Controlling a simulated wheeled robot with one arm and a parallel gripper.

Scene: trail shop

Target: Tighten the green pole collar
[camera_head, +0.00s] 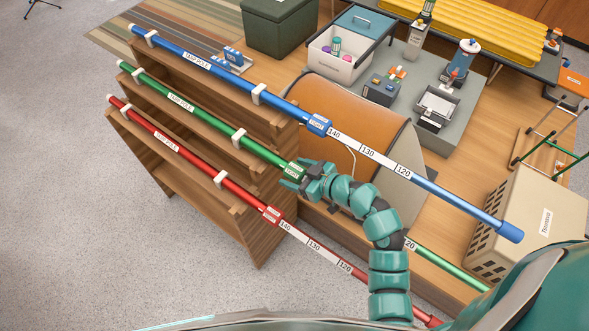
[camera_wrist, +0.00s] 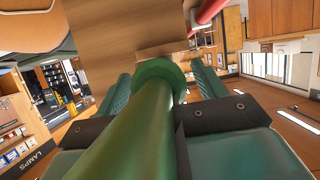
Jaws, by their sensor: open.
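The green tarp pole (camera_head: 185,105) lies slanting across the wooden rack, between the blue and red poles. Its green collar (camera_head: 292,170) carries a white label and sits where the thick tube ends. My gripper (camera_head: 299,177) is at the collar, with its teal fingers open on either side of it. In the wrist view the green pole (camera_wrist: 135,125) runs up between my open fingers (camera_wrist: 162,82) to the wider round collar (camera_wrist: 160,70). I cannot tell whether either finger touches it. My arm hides part of the pole and its scale.
The blue pole (camera_head: 255,92) and its collar (camera_head: 319,124) lie just beyond; the red pole (camera_head: 190,169) and its collar (camera_head: 272,214) lie nearer. The wooden rack (camera_head: 215,200) stands below. A beige crate (camera_head: 535,225) is at the right. Open floor (camera_head: 70,220) is at the left.

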